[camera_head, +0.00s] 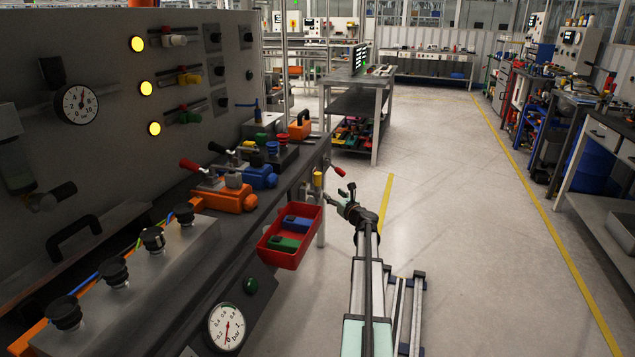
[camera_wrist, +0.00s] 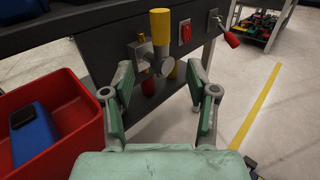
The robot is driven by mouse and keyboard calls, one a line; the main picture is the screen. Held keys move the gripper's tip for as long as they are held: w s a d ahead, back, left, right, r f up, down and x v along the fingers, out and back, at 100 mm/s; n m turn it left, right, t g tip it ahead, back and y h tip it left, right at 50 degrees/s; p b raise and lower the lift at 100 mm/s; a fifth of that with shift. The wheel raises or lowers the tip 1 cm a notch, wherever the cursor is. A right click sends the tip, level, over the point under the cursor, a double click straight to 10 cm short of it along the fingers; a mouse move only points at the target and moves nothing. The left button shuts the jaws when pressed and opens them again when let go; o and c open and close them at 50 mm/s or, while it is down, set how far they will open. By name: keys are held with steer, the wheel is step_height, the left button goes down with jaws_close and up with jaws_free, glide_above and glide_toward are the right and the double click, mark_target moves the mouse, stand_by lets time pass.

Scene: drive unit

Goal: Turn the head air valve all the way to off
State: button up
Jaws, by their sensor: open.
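A metal valve with an upright yellow handle (camera_wrist: 160,30) sits on the front face of the dark bench, and a second yellow part shows below it. It is small in the head view (camera_head: 318,180). A red-tipped lever (camera_wrist: 229,37) is on the same face, to the right, and also shows in the head view (camera_head: 338,171). No label is readable, so I cannot tell for sure which is the head air valve. My gripper (camera_wrist: 160,74) is open and empty, its green fingers spread either side of the yellow-handled valve, apparently short of it. It also shows in the head view (camera_head: 345,199).
A red bin (camera_wrist: 82,115) with blue and green items hangs left of my gripper. A red switch (camera_wrist: 185,32) sits between valve and lever. The bench (camera_head: 250,225) carries orange and blue units with levers. The floor (camera_head: 450,220) to the right is clear.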

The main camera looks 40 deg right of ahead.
mark_target(319, 182)
steer(key=x, duration=1.4)
steer(key=shift+w+d, duration=0.15)
steer(key=shift+w, duration=0.05)
jaws_close()
